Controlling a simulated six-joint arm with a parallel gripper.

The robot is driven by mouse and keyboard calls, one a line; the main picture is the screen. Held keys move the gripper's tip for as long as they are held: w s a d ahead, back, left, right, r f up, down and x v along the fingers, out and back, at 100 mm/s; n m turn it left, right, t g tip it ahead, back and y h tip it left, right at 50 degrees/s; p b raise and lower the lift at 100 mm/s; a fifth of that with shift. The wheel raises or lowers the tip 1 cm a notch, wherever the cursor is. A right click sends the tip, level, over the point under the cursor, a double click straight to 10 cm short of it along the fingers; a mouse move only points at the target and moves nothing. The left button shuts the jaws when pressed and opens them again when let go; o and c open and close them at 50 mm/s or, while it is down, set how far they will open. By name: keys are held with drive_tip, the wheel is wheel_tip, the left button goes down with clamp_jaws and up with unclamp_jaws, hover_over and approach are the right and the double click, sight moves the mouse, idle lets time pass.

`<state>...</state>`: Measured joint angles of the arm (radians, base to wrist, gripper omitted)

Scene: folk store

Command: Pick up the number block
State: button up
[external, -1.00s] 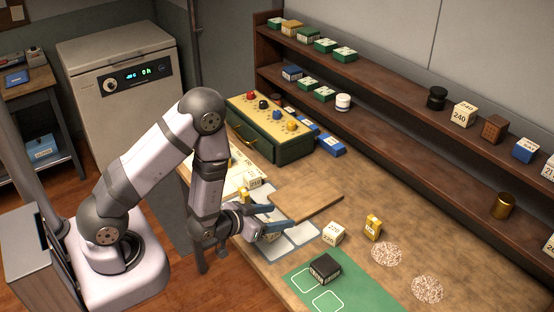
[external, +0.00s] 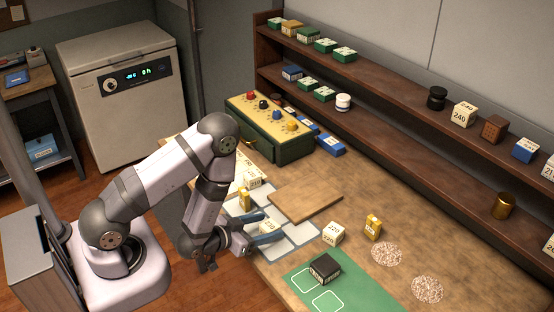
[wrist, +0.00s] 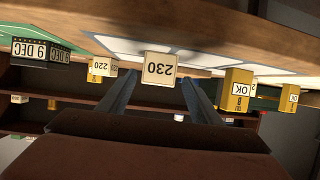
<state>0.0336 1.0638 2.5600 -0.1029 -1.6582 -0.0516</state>
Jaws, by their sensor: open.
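A cream number block marked 230 (wrist: 160,68) stands on the white-panelled mat (external: 299,236) at the table's edge. In the wrist view, upside down, it sits between the ends of my two fingers. My gripper (external: 266,227) is open and level, with its blue-grey fingers pointing to the block. The block also shows between them in the external view (external: 268,226), partly hidden. I cannot tell whether either finger touches it. A second number block, marked 220 (external: 333,234), stands to the right on the bare table. Another pale number block (external: 252,181) stands farther back.
Yellow blocks stand near the mat (external: 244,199) and beside the 220 block (external: 373,227). A wooden board (external: 305,200) lies behind the mat. A black date block (external: 324,268) sits on the green mat (external: 352,290). Shelves (external: 400,137) line the back wall.

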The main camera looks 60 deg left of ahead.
sight(270, 225)
drive_tip(key=shift+w+f, duration=0.1)
drive_tip(key=shift+w, duration=0.1)
drive_tip(key=b+x, duration=0.1)
drive_tip(key=b, duration=0.1)
drive_tip(key=shift+w+f+b, duration=0.2)
drive_tip(key=shift+w+b, duration=0.15)
drive_tip(key=shift+b, duration=0.05)
drive_tip(key=shift+w+f+p, duration=0.1)
drive_tip(key=shift+w+p, duration=0.65)
drive_tip(key=shift+w, duration=0.25)
drive_tip(key=shift+w+f, duration=0.4)
drive_tip(key=shift+w, duration=0.2)
drive_tip(key=shift+c, duration=0.7)
drive_tip(key=c, duration=1)
